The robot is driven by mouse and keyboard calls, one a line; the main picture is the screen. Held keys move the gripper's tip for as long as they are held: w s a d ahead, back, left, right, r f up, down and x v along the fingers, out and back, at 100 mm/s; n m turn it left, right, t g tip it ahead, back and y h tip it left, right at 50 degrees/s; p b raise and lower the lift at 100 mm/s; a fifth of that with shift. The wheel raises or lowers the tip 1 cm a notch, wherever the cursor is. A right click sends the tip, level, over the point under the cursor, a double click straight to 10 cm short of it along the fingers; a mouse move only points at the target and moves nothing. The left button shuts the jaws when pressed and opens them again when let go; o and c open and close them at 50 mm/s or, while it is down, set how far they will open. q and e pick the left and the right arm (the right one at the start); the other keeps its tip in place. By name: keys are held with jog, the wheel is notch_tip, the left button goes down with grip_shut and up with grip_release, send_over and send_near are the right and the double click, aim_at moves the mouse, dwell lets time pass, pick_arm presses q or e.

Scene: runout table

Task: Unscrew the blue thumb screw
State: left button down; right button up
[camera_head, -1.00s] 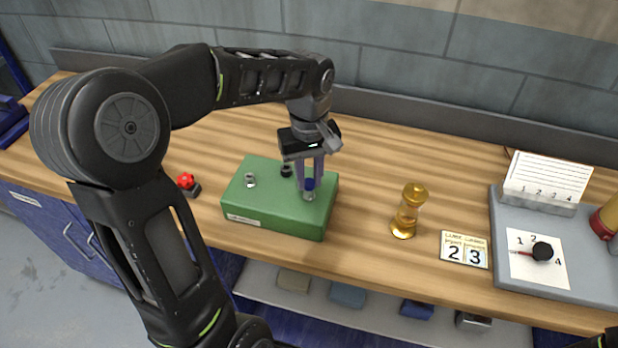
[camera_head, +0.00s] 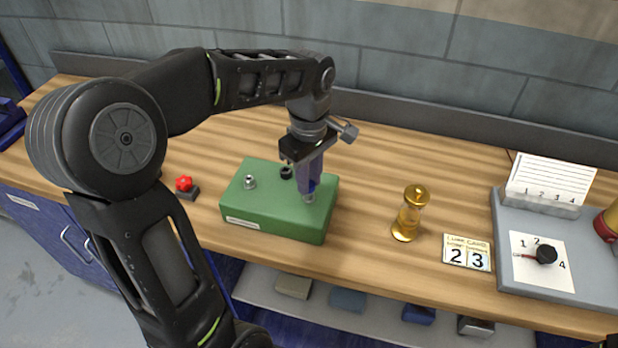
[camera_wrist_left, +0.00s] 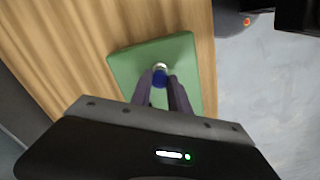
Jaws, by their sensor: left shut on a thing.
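The blue thumb screw (camera_wrist_left: 160,78) stands at the right end of the green block (camera_head: 270,228), in a silver collar. In the head view my left gripper's fingers largely hide the screw, and the silver collar (camera_head: 309,197) shows just below them. My left gripper (camera_head: 310,186) points down over the block, shut on the blue screw. In the left wrist view the fingers (camera_wrist_left: 163,82) sit on either side of the blue head. Whether the screw has risen, I cannot tell. My right gripper is not clearly in view.
The block also carries a silver fitting (camera_head: 249,182) and a black knob (camera_head: 286,172). A red button (camera_head: 184,184) stands to its left. A grey tray (camera_head: 507,272) is farther right.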

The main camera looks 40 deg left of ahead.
pick_arm(q)
jog(key=n, duration=0.2)
jog(key=shift+f+n+b, duration=0.1)
jog(key=shift+n+b, duration=0.3)
jog(key=shift+n, duration=0.9)
jog(key=n, duration=0.3)
jog(key=shift+n+b, duration=0.3)
jog(key=shift+b, duration=0.1)
jog(key=shift+n, duration=0.5)
jog(key=n, duration=0.3)
jog(key=shift+n, duration=0.8)
